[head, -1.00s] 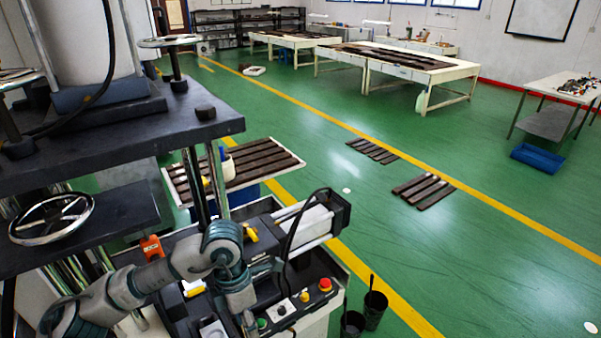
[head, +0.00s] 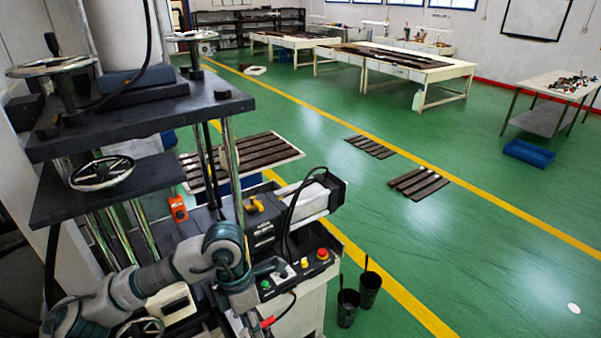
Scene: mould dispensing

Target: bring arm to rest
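My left arm (head: 190,262) comes in from the lower left, bends at a teal elbow and points down in front of the machine's control panel. Its lower end runs out at the bottom edge, and its gripper cannot be made out. My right arm and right gripper are not in the head view.
A dark press (head: 140,122) with handwheels fills the left. The control panel (head: 300,265) has red, yellow and green buttons. Two black buckets (head: 369,290) stand on the floor beside it. A pallet of dark slats (head: 245,160) is behind.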

